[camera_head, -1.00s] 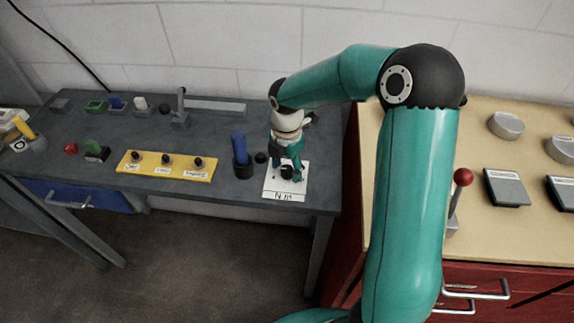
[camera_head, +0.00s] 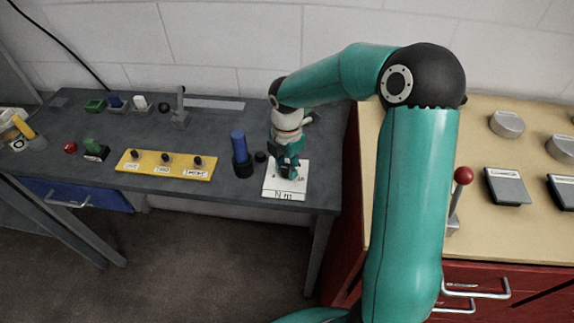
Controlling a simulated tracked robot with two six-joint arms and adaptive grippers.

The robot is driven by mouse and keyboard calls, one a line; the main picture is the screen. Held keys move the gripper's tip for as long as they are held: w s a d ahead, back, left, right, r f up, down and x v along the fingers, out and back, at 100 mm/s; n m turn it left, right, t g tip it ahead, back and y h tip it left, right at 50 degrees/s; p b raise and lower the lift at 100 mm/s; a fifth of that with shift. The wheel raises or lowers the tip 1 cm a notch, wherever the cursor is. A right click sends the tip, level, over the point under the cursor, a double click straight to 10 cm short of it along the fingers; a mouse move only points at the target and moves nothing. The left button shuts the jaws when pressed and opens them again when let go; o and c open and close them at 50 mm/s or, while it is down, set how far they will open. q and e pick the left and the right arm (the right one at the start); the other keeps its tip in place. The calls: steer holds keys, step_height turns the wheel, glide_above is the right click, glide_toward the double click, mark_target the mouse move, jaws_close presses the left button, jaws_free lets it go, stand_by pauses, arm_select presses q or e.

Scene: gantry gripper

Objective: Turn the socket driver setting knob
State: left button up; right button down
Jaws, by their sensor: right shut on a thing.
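The setting knob is a small dark knob on a white plate (camera_head: 284,194) marked "N m" at the right end of the grey table. My right gripper (camera_head: 288,172) points down over this plate and is shut on the knob, which its fingers mostly hide. A blue-handled tool (camera_head: 239,147) stands upright in a black holder just left of the plate. My left gripper is not in view.
A yellow board (camera_head: 166,165) with several black knobs lies left of the blue tool. A grey lever (camera_head: 181,106) stands behind. A beige-topped red cabinet (camera_head: 480,130) with a red-balled lever (camera_head: 463,176) is at the right.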

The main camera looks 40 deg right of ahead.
steer(key=m+b, duration=0.2)
steer(key=m, duration=0.3)
steer(key=shift+w, duration=0.1)
steer(key=m+b, duration=0.2)
steer(key=m, duration=0.4)
steer(key=shift+m, duration=0.4)
steer(key=m+b, duration=0.2)
steer(key=m, duration=0.4)
steer(key=shift+w+r, duration=0.1)
steer(key=m+b, duration=0.1)
steer(key=m, duration=0.4)
steer(key=shift+r+m, duration=0.1)
steer(key=shift+m, duration=0.2)
steer(key=c, duration=0.9)
jaws_free()
steer(key=shift+o, duration=0.7)
